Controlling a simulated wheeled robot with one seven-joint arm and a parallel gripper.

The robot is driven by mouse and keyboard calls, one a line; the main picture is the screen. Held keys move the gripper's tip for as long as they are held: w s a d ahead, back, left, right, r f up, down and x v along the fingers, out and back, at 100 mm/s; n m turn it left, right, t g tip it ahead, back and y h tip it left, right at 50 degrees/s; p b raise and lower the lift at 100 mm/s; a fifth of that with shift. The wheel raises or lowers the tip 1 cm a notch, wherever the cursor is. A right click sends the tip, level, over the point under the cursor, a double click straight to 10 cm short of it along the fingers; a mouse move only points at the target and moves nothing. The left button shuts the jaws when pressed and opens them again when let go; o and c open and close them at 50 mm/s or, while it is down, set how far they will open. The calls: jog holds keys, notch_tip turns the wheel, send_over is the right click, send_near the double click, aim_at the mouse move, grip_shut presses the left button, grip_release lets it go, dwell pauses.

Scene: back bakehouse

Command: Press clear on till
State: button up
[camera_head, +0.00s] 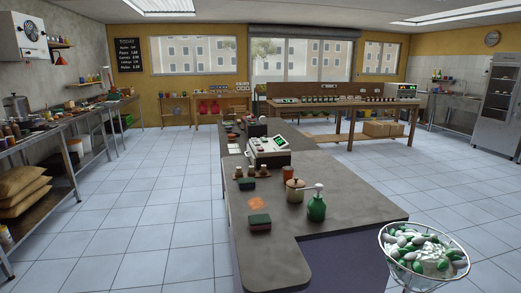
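A white and dark machine with a small green display (268,150), which looks like the till, stands on the grey counter (345,202) in the middle of the room. Its keys are too small to make out, so I cannot tell which one is clear. My gripper is not in view.
On the counter's near part are a green pump bottle (316,207), a lidded jar (294,190), an orange-brown cup (288,174) and sponges (260,221). A wire basket (385,245) of green and white pieces stands at the bottom right. The tiled floor (145,215) left of the counter is clear.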

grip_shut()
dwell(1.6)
